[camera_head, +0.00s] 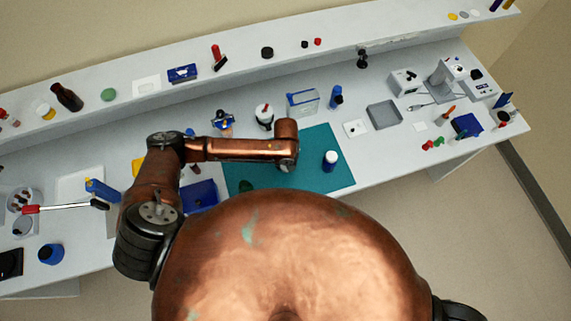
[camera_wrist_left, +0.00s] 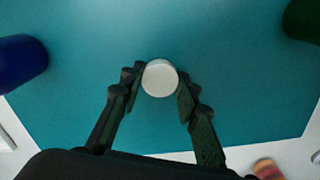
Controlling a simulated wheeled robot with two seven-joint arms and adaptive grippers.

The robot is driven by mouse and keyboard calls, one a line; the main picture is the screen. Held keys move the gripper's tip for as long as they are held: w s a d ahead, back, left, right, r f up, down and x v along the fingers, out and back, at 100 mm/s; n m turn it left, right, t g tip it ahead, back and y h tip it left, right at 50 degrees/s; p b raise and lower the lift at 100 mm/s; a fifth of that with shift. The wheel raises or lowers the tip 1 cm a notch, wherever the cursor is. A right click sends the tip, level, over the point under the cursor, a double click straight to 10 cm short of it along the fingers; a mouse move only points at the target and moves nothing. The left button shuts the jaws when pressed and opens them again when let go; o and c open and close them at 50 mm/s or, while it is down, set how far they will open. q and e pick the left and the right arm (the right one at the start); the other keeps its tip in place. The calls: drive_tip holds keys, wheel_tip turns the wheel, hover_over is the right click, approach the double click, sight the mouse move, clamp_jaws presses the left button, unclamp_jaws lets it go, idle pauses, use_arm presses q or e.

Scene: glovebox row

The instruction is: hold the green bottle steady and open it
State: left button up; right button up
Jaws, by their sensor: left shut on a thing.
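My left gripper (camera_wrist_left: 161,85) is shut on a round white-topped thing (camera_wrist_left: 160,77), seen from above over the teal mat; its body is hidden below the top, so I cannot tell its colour. In the head view my left gripper is hidden behind my copper arm. A dark green thing (camera_head: 246,186) stands at the mat's near left part, partly cut off by my body; a dark green shape also shows at the wrist view's top right corner (camera_wrist_left: 303,20). I cannot tell which one is the green bottle. My right gripper is out of view.
A blue bottle with a white cap (camera_head: 330,161) stands right of my left gripper on the teal mat (camera_head: 315,140). A blue-edged clear box (camera_head: 302,102) and a white bottle (camera_head: 264,117) stand behind. A blue bin (camera_head: 200,195) is at left.

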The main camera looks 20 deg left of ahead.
use_arm(q)
drive_tip(key=o, duration=1.3)
drive_tip(key=shift+f, duration=0.1)
wheel_tip(320, 180, up, 12)
drive_tip(key=shift+r, duration=0.15)
